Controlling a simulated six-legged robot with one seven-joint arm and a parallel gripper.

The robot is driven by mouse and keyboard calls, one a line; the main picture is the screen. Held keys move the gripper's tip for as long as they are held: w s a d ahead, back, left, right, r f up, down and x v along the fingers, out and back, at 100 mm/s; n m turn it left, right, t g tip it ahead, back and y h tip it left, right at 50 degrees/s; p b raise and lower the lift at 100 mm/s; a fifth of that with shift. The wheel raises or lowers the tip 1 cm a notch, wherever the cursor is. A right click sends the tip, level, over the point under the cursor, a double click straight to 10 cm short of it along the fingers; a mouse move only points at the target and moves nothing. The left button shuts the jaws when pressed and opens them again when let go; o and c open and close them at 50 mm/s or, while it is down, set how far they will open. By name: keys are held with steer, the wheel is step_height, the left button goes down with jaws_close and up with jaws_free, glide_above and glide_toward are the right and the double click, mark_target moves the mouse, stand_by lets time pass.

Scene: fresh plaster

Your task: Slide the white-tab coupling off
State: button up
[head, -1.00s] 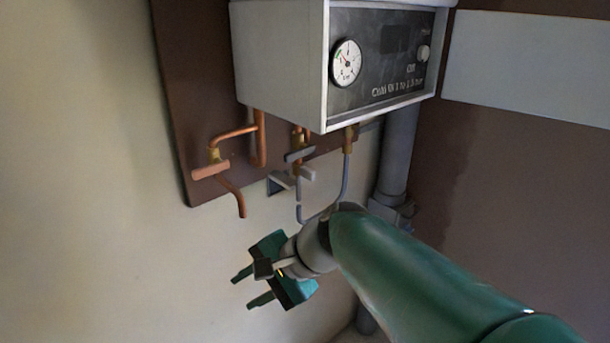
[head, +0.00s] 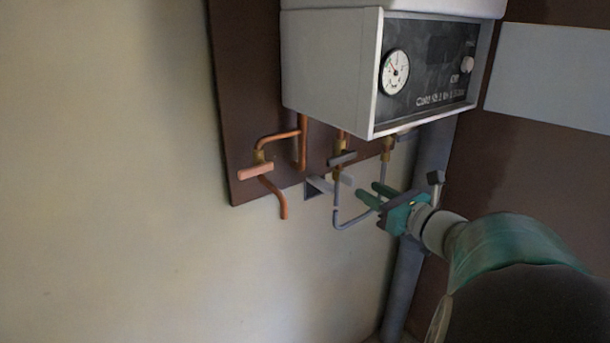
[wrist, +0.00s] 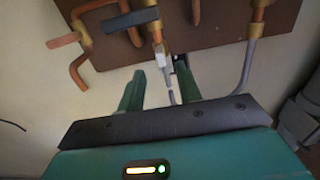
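The pale coupling with its whitish tab (head: 345,178) sits below the middle brass valve, at the upper end of the grey looped hose (head: 336,212). In the wrist view the coupling (wrist: 163,57) is a light grey piece under the brass fitting. My gripper (head: 368,190) is at the right of the coupling in the head view, its green fingers pointing left toward the pipes. In the wrist view my gripper (wrist: 159,66) has its two fingers apart. The coupling and hose appear between them, but the depth and any contact cannot be told.
The boiler box (head: 330,70) with its gauge overhangs the pipes. A copper pipe with an orange-brown lever (head: 255,171) is at the left. A dark lever (head: 342,158) sits above the coupling. A thick grey pipe (head: 405,285) stands at the right.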

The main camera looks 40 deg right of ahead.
mark_target(354, 182)
steer(key=w, duration=0.8)
steer(key=shift+a, duration=0.1)
